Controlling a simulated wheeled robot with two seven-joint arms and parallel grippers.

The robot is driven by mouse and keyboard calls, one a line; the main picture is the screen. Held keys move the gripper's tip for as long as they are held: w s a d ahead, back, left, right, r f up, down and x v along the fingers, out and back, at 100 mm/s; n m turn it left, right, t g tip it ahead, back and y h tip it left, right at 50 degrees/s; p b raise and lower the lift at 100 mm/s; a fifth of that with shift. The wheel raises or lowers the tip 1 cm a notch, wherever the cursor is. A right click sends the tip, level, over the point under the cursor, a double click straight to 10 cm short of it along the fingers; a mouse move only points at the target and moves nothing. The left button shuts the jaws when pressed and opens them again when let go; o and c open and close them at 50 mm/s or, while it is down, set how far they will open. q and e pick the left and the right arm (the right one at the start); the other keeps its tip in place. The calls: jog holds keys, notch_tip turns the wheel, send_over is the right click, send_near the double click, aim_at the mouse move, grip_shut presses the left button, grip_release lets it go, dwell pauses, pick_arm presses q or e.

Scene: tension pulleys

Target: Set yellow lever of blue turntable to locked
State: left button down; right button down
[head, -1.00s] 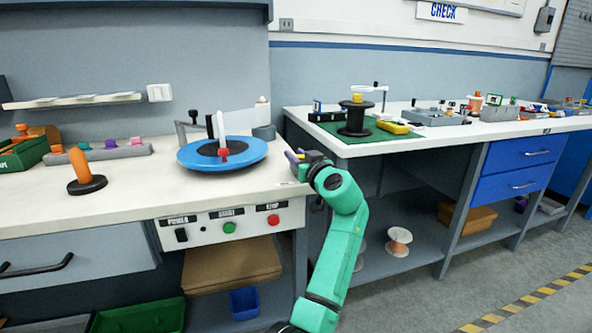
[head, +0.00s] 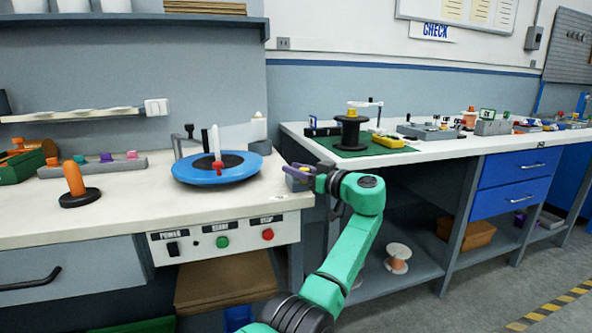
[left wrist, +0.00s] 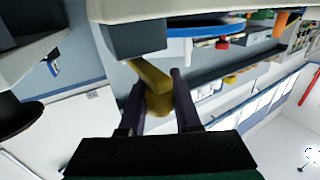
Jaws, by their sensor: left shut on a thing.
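The blue turntable (head: 218,172) with a dark centre, a red knob and a white upright pin lies on the left bench. Its blue rim (left wrist: 200,29) also shows in the left wrist view. My left gripper (head: 302,176) is at the bench's right edge, just right of the turntable. In the left wrist view the yellow lever (left wrist: 150,76) stands between the two dark fingers, beside a grey block (left wrist: 135,40). The left gripper (left wrist: 159,88) is shut on the lever. In the head view the fingers mostly hide the lever. My right gripper is not in view.
An orange peg on a black base (head: 77,186) and a grey rack (head: 95,165) stand left of the turntable. A control panel (head: 222,240) is on the bench front. A second bench (head: 440,152) with a black spool (head: 351,133) lies right, across a gap.

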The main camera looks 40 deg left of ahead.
pick_arm(q)
jog(key=c, duration=0.6)
grip_release()
jog(key=s+d, duration=0.1)
jog(key=d, duration=1.3)
jog(key=shift+s+d, duration=0.25)
jog(key=shift+s, duration=0.15)
jog(key=shift+f, duration=0.1)
